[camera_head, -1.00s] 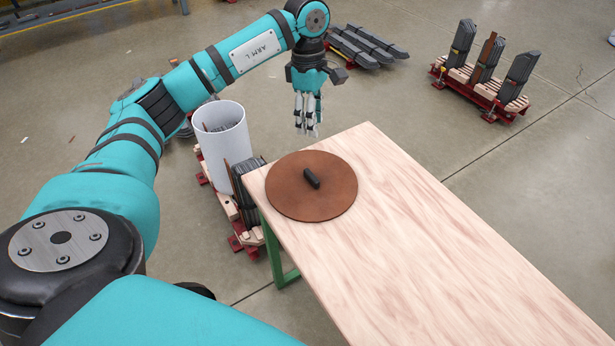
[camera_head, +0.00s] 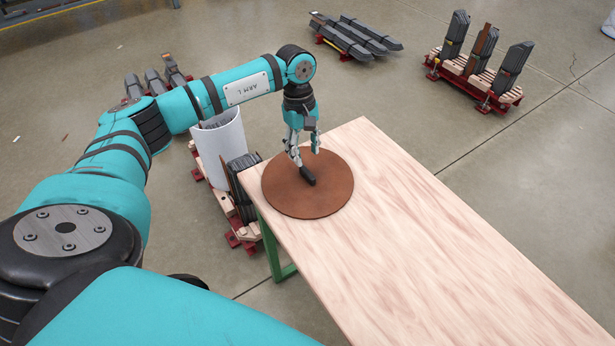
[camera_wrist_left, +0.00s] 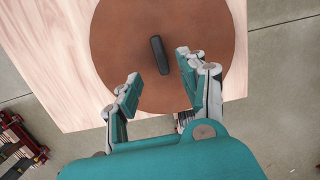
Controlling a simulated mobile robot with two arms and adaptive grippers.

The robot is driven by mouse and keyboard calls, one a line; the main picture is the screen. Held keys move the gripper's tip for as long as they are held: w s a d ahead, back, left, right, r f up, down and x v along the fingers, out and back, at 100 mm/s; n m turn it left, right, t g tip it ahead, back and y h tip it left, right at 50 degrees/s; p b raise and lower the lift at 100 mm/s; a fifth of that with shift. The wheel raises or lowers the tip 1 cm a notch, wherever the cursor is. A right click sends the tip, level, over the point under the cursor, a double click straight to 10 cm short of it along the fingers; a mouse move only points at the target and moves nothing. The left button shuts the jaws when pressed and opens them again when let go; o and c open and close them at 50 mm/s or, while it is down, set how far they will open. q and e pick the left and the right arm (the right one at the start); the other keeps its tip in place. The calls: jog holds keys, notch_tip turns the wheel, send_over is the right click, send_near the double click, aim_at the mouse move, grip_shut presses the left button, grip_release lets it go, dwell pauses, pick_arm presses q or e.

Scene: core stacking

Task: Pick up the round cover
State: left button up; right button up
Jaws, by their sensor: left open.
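The round cover (camera_head: 325,195) is a flat brown disc lying on the wooden table near its far left corner. A short black handle (camera_head: 308,176) stands at its middle. In the left wrist view the cover (camera_wrist_left: 110,45) fills the upper middle, with its handle (camera_wrist_left: 159,55) just beyond the fingertips. My left gripper (camera_head: 304,160) is open over the cover, pointing down at the handle. In the left wrist view its two fingers (camera_wrist_left: 157,70) are spread, and the handle lies between their lines. I cannot tell if they touch the cover. My right gripper is not in view.
The wooden table (camera_head: 440,230) is bare apart from the cover. Racks of dark bars (camera_head: 480,60) stand farther back.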

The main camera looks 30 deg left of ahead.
aim_at(307, 172)
pick_arm(q)
jog(key=shift+s+d+f+p, duration=0.1)
jog(key=shift+d+f+p, duration=0.15)
jog(key=shift+f, duration=0.75)
jog(key=shift+s+d+f+p, duration=0.1)
jog(key=shift+f+p, duration=0.1)
jog(key=shift+f, duration=0.85)
jog(key=shift+s+d+f+p, duration=0.1)
jog(key=shift+d+f+p, duration=0.15)
jog(key=shift+f, duration=0.75)
jog(key=shift+c, duration=0.2)
grip_shut()
